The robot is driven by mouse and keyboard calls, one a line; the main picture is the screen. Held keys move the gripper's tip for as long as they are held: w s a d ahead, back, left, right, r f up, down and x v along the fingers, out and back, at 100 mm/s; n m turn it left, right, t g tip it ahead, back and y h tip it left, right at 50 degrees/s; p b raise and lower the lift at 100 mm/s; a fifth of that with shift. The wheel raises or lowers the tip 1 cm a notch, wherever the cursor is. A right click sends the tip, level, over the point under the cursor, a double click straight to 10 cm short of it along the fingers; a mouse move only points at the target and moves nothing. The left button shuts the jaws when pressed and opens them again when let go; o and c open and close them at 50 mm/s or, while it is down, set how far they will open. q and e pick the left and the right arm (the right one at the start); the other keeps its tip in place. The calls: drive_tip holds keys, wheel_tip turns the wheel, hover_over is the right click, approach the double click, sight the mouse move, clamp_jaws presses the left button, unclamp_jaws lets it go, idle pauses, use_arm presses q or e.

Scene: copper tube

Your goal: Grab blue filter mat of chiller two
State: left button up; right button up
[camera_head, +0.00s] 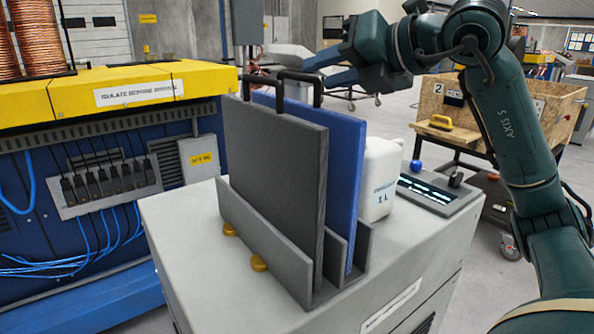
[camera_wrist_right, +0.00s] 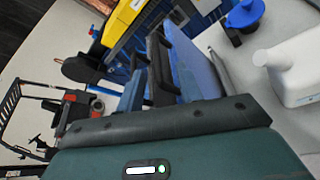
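The blue filter mat (camera_head: 346,180) stands upright in a grey slotted rack (camera_head: 262,255) on a light grey cabinet, behind a dark grey mat (camera_head: 275,175). Each mat has a black handle on top; the blue mat's handle (camera_head: 262,84) is partly hidden behind the grey mat's handle. In the right wrist view the blue mat (camera_wrist_right: 197,65) shows near the middle; contact with the gripper cannot be made out. My left gripper is not in view.
A white canister (camera_head: 380,180) stands close behind the blue mat, beside a control panel (camera_head: 440,190) with a blue knob. A yellow-topped blue machine (camera_head: 130,95) stands at the left. A wooden crate (camera_head: 490,105) on a cart is at the back right.

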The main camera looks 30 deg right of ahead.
sight(303, 78)
drive_tip(key=p+x, duration=0.1)
drive_tip(key=x, duration=0.4)
drive_tip(key=shift+w+a, duration=0.1)
drive_tip(key=shift+w, duration=0.1)
clamp_jaws()
idle(0.5)
